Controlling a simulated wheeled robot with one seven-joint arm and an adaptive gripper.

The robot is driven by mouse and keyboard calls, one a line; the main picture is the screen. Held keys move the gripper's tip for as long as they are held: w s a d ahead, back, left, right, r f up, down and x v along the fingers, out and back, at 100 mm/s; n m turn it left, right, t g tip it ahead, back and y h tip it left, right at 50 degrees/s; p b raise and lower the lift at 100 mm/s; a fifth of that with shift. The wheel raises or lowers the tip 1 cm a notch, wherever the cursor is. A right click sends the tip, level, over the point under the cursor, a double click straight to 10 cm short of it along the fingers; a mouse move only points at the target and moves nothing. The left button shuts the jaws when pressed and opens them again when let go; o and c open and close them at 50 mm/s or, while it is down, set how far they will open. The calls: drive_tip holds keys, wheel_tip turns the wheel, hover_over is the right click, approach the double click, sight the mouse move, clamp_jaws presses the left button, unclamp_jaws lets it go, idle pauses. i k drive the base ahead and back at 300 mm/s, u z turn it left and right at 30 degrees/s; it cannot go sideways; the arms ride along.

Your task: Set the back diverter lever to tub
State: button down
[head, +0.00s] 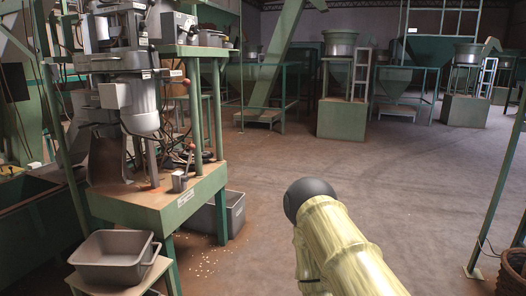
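A green machine stand (165,205) with a grey motor and metal chute fills the left. I cannot make out with certainty which part is the back diverter lever; a small metal box with a thin rod (179,181) sits on the stand's top near its front corner. A grey tub (112,272) stands empty on a small stand in front of it. A second grey tub (236,213) is on the floor beneath and behind the machine stand. A pale yellow arm link of mine with a dark round end rises at the lower right; my gripper does not show.
Another grey bin (172,27) stands on the upper platform. Pale nuts (203,264) lie scattered on the floor. A green post (498,185) and wicker basket (514,268) stand at right. Green hopper machines (342,118) line the back. The middle floor is clear.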

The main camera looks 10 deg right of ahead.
sight(185, 179)
drive_tip(key=z, duration=0.15)
drive_tip(key=i, duration=1.2)
drive_tip(key=u, duration=0.75)
